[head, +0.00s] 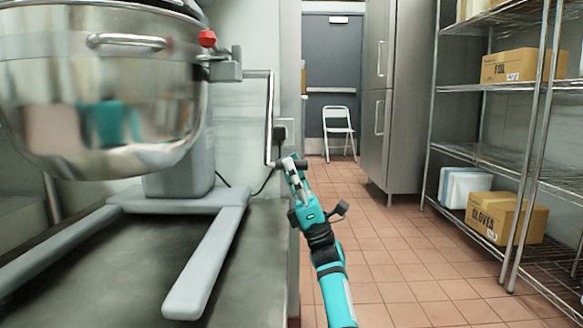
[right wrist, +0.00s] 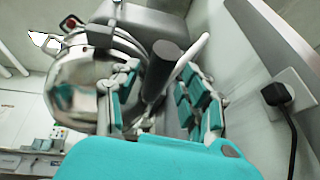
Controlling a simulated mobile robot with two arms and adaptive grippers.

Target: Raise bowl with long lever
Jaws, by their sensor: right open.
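The shiny steel mixer bowl (head: 100,105) hangs at the left of the head view, above the mixer's grey forked base. The long lever (head: 270,115) is a bent metal rod at the bowl's right; it runs out from the mixer and then down. My right gripper (head: 291,163) is at the lever's lower end. In the right wrist view the lever's dark round grip (right wrist: 163,70) lies between the two open, padded fingers (right wrist: 160,108). I cannot tell whether either finger touches it. The bowl (right wrist: 80,85) shows behind at the left. My left gripper is not in view.
The grey base legs (head: 205,262) lie on a dark counter (head: 255,270). A wall outlet with a plug and cord (right wrist: 277,95) is close to the right gripper. The tiled aisle (head: 385,240) is clear; wire shelves (head: 490,155) with boxes stand at right.

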